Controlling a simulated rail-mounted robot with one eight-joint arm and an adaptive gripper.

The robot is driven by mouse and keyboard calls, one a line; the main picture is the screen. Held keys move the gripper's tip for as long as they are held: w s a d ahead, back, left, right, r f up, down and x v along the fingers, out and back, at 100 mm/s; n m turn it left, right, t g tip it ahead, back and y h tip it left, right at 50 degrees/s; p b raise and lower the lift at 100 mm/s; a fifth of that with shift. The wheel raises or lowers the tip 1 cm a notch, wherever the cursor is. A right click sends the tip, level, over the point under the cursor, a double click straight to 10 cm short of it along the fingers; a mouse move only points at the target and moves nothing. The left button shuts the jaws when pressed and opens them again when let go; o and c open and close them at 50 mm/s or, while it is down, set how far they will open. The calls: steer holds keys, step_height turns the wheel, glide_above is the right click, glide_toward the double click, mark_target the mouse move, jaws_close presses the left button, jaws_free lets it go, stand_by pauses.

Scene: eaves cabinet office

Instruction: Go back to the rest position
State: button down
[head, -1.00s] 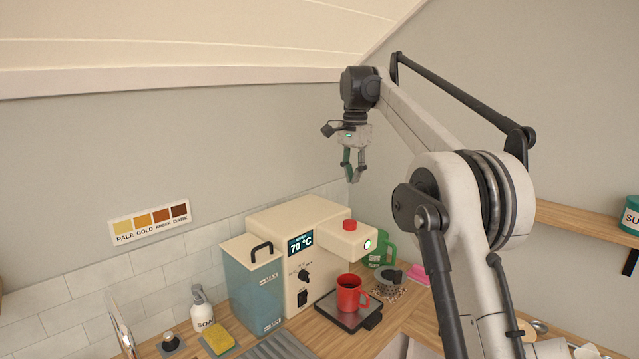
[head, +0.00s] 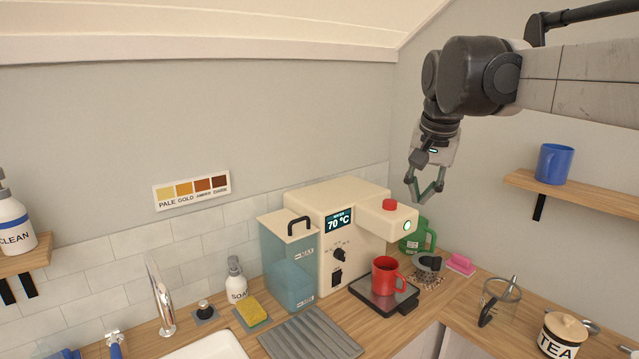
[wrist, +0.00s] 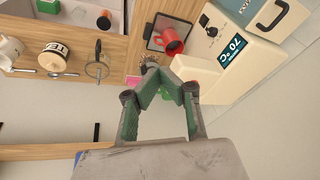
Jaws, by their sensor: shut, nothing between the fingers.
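My gripper (head: 426,201) hangs in the air at upper right in the head view, above and beside the right end of the cream tea machine (head: 343,230). Its fingers are shut with nothing between them; the wrist view also shows the fingertips (wrist: 149,62) meeting. A red mug (head: 385,276) stands upright on the machine's dark drip tray (head: 361,289), below the red-topped spout. The gripper is apart from the mug and the machine.
A blue mug (head: 555,164) sits on the right wall shelf (head: 590,194). A green jug (head: 421,237), pink sponge (head: 460,264), glass mug (head: 499,302) and TEA jar (head: 562,335) stand on the counter. A soap bottle (head: 236,281) stands left of the machine. Air around the gripper is free.

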steer(key=s+f+n+t+b, duration=0.3)
steer(key=s+f+n+b, duration=0.1)
steer(key=s+f, duration=1.9)
steer(key=shift+s+f+n, duration=0.2)
steer(key=shift+s+n, duration=0.3)
steer(key=shift+s, duration=0.65)
